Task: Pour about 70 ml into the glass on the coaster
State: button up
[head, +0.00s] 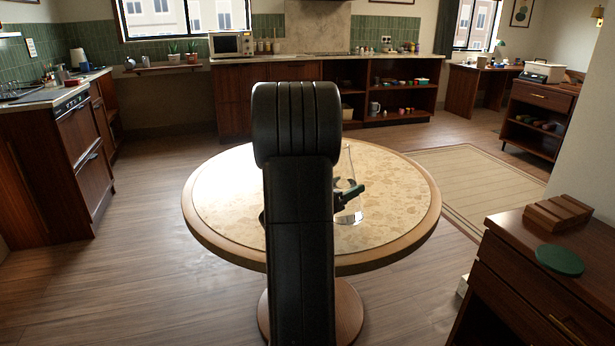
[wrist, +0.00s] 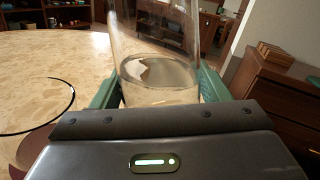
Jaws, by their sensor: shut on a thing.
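My gripper (wrist: 158,88) is shut on a clear glass vessel (wrist: 155,40), with its green fingers on either side of it. Clear liquid (wrist: 160,72) with a visible surface is in the vessel, which looks close to upright. In the head view, my gripper (head: 348,192) and the vessel (head: 350,217) are over the right part of the round table (head: 205,222), partly hidden by my arm. I cannot tell whether the vessel touches the table. I see no glass standing on a coaster. A flat green disc, perhaps a coaster, (head: 560,260) lies bare on the right cabinet.
A slatted wooden block (head: 558,213) sits beside the green disc on the cabinet (head: 500,290). A thin dark curved line (wrist: 72,95) shows on the tabletop in the wrist view. The table's left part is clear. A rug (head: 480,190) lies beyond it.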

jog(key=n+p, duration=0.2)
jog(key=shift+w+a+r+n+t+p, duration=0.1)
jog(key=shift+r+n+t+p, duration=0.2)
jog(key=shift+r, duration=0.05)
jog(key=shift+w+a+f+n+p, duration=0.1)
jog(key=shift+a+f+n+p, duration=0.1)
jog(key=shift+n+p, duration=0.75)
jog(key=shift+d+f+n+p, duration=0.25)
jog(key=shift+n+p, duration=0.3)
jog(key=shift+n, duration=0.5)
jog(key=shift+s+d+f+n+t+p, duration=0.25)
jog(key=shift+f+n+p, duration=0.15)
jog(key=shift+n, duration=0.5)
jog(key=shift+s+d+f+n+t+p, duration=0.15)
jog(key=shift+s+f+n+t+p, duration=0.2)
jog(key=shift+n, duration=0.55)
jog(key=shift+r+n+p, duration=0.45)
jog(key=shift+n+p, duration=0.05)
jog(key=shift+p, duration=0.15)
jog(key=shift+r+n+p, duration=0.5)
jog(key=shift+n+p, duration=0.1)
jog(key=shift+p, duration=0.15)
jog(key=shift+w+a+r+n+p, duration=0.3)
jog(key=shift+r+n+p, duration=0.15)
jog(key=shift+n+p, duration=0.2)
